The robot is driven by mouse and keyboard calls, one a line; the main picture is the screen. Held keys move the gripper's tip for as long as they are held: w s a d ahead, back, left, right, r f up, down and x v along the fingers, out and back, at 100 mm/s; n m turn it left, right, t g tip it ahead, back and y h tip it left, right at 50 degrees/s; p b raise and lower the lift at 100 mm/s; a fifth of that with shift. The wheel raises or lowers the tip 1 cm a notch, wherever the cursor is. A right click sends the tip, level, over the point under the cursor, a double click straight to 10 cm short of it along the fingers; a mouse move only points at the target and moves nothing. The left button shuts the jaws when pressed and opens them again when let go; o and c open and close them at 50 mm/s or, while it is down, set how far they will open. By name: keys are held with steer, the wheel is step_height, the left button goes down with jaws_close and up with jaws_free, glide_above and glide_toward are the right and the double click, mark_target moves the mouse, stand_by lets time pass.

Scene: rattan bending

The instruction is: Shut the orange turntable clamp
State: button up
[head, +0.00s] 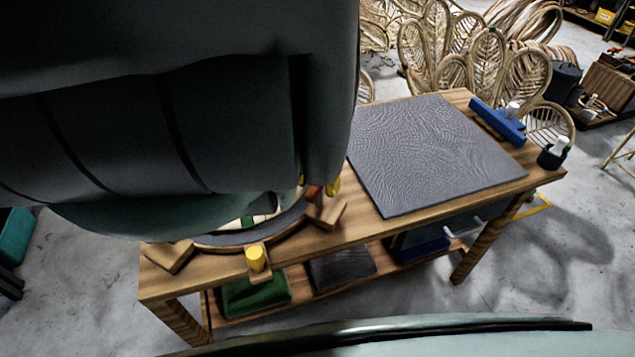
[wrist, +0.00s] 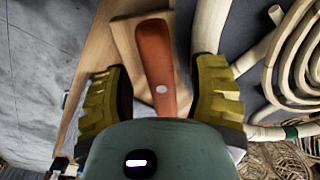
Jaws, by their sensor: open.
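The orange turntable clamp (wrist: 156,55) shows in the wrist view as a long lever with a pale round pin near its lower part. My gripper (wrist: 162,76) has its two yellow-padded fingers apart, one on each side of the lever, with gaps between pads and lever. My palm hides the lever's lower end. In the head view only a small orange bit of the clamp (head: 313,192) shows, beside a yellow finger. The turntable (head: 228,239) sits at the left end of the wooden bench, mostly hidden by my arm.
A dark textured mat (head: 435,150) covers the bench's right part. A blue tool (head: 498,121) and a dark cup (head: 551,156) stand at its right end. Rattan pieces (wrist: 298,60) lie close by.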

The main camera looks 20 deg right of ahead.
steer(key=shift+o, duration=0.2)
jaws_close()
stand_by(0.5)
